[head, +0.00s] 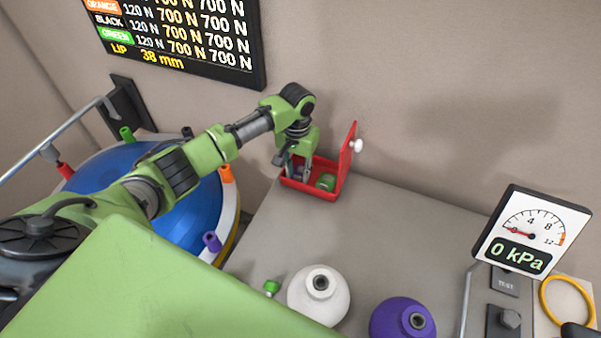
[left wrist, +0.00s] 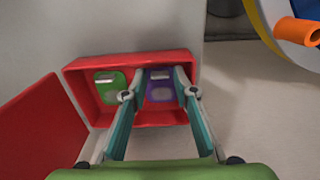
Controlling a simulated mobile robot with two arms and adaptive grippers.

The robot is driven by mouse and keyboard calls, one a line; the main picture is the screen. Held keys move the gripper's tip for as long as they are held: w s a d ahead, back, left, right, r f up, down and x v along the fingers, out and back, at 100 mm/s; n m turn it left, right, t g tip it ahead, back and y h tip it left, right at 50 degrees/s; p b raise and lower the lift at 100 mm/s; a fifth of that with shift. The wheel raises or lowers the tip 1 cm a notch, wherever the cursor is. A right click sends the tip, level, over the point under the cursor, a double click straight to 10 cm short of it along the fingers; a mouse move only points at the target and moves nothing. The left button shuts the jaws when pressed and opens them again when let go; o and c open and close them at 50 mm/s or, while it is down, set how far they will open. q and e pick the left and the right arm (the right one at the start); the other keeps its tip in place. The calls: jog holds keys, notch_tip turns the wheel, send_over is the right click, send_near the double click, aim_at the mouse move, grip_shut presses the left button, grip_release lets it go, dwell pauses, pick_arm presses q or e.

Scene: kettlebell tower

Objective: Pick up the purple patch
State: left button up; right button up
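The purple patch (left wrist: 159,86) lies in a red box (left wrist: 128,64), on the right side in the left wrist view. A green patch (left wrist: 110,86) lies beside it. My left gripper (left wrist: 158,96) is open, with one finger on each side of the purple patch in that view. I cannot tell whether the fingers touch it. In the head view, my left gripper (head: 294,171) reaches down into the red box (head: 314,192) and mostly hides the purple patch; the green patch (head: 326,182) shows to its right. My right gripper is not in view.
The box's red lid (head: 346,160) stands open on the right. White (head: 319,300) and purple (head: 390,318) round weights stand in front. A gauge (head: 530,230) reads 0 kPa. The grey table's middle is clear.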

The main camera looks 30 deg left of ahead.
pick_arm(q)
jog(key=shift+f, duration=0.25)
jog(key=c, duration=0.5)
jog(key=shift+r, duration=0.1)
